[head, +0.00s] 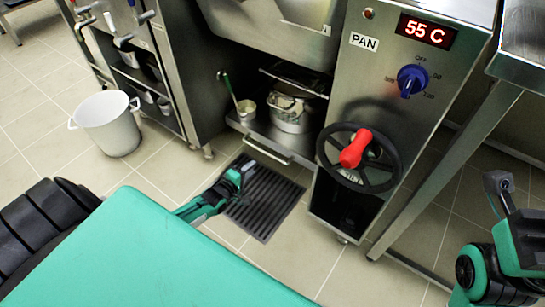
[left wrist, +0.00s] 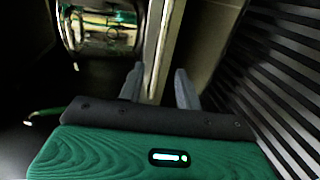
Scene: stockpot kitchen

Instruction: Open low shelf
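The low shelf (head: 249,127) is a metal pull-out shelf under the pan unit, with a bar handle (head: 265,152) on its front. A metal pot and a small ladle pot stand on it. My left gripper (head: 246,163) is low over the floor grate, at the left part of the shelf front. In the left wrist view its two grey fingers (left wrist: 160,88) are apart, with a light metal strip of the shelf front running between them. Contact with the handle cannot be made out. My right arm shows at the right edge; its fingers are not clear.
A dark floor grate (head: 265,200) lies below the shelf front. A black handwheel with a red knob (head: 356,150) sticks out to the right of the shelf. A white bucket (head: 108,124) stands on the floor at left. A steel table leg (head: 445,170) stands at right.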

